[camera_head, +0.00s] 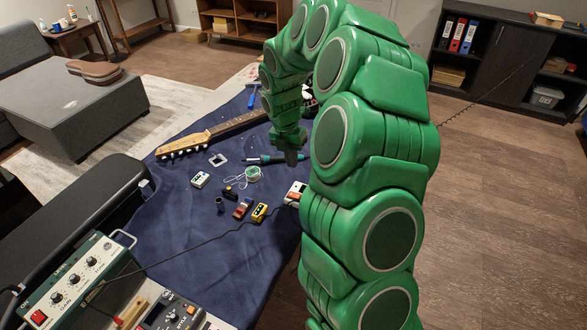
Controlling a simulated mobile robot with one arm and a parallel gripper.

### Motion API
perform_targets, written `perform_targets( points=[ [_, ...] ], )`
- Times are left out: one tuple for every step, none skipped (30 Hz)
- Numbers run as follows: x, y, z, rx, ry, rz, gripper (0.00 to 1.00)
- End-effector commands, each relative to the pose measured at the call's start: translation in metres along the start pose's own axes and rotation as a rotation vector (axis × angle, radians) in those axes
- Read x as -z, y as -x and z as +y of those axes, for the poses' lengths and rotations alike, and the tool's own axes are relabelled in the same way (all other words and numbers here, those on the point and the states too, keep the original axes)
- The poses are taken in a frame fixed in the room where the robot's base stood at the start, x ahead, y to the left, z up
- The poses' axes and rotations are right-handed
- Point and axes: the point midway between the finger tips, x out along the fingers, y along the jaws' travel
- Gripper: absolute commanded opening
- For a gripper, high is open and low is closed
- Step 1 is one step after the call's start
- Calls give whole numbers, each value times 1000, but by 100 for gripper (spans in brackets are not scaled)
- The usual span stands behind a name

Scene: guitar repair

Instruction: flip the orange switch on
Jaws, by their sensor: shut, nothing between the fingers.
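A small white box with an orange-red part, perhaps the orange switch (293,197), sits on the blue cloth at its right side, partly hidden by my green arm. My gripper (291,157) points down above the cloth, a little behind this box and apart from it. Its fingers are together and hold nothing. A red square switch (39,317) also shows on the front of the green and white amplifier (75,285) at the lower left. I cannot tell the position of either switch.
A dark case (75,220) stands at the left. Bare cloth lies front of centre.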

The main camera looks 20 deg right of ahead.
Motion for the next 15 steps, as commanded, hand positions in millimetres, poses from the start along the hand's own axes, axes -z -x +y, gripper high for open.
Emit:
perform_targets(
  points=[
    [0, -8, -1, 3, -1, 3, 0],
    [0, -13, -2, 4, -1, 4, 0],
    [0, -19, -2, 5, -1, 5, 0],
    [0, -24, -2, 6, -1, 4, 0],
    [0, -29, -2, 5, 0, 4, 0],
    [0, -36, -1, 4, 0, 3, 0],
    [1, -41, -1, 3, 0, 4, 0],
    [1, -46, -2, 4, 0, 4, 0],
    [1, -52, -2, 5, 0, 4, 0],
    [1, -57, -2, 6, -1, 5, 0],
    [1, -62, -2, 6, 0, 5, 0],
    [1, -69, -2, 4, 0, 4, 0],
    [1, -74, -1, 4, 0, 3, 0],
    [1, -78, -1, 5, 0, 3, 0],
    [1, -85, -2, 6, 0, 4, 0]
  ],
)
